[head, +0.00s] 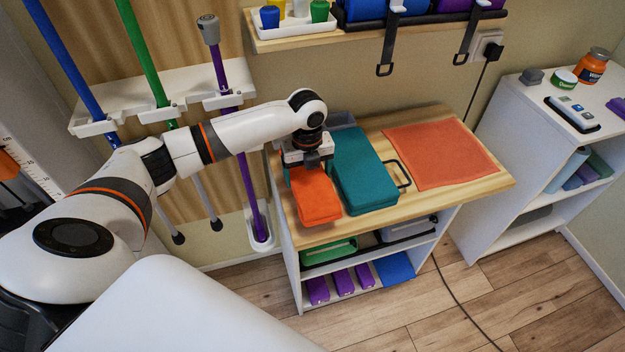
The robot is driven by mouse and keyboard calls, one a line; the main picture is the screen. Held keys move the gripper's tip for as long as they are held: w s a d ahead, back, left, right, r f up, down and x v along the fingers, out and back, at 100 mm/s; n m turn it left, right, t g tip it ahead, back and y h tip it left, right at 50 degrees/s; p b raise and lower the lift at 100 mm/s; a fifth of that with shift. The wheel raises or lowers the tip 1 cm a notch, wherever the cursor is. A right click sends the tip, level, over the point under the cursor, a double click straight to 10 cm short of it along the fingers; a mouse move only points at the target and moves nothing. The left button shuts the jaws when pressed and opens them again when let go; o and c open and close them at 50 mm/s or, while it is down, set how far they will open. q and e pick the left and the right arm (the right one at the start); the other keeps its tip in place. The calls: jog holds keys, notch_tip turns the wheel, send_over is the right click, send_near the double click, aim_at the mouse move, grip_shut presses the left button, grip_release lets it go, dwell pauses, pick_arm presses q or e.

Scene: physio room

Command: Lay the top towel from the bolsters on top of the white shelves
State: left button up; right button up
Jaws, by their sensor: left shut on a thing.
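My left gripper (309,163) points down at the back end of an orange folded towel (316,196) and is shut on it. The towel looks thick and lies at the left of a wooden top (420,201) on a white shelf unit (291,262). Whether it touches what is below is hard to tell. The fingertips are partly hidden by the gripper body. A teal padded block (362,170) lies close to its right. White shelves (494,158) stand at the right. My right gripper is not in view.
A flat orange-red cloth (440,155) covers the right of the wooden top. A black handle (399,174) is beside the teal block. The white shelves carry an orange jar (592,66), a green tub (564,79) and a tray (572,114). Crutches and poles hang at left.

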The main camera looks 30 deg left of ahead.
aim_at(308, 183)
pick_arm(q)
jog(key=shift+w+f, duration=0.1)
jog(key=shift+f, duration=0.3)
notch_tip(308, 183, down, 3)
jog(key=shift+f, duration=0.25)
jog(key=o, duration=0.9)
jog(key=shift+f, duration=0.1)
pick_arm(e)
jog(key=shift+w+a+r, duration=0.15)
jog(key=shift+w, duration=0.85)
pick_arm(q)
jog(key=shift+o, duration=0.2)
notch_tip(308, 183, up, 12)
jog(key=shift+r, duration=0.15)
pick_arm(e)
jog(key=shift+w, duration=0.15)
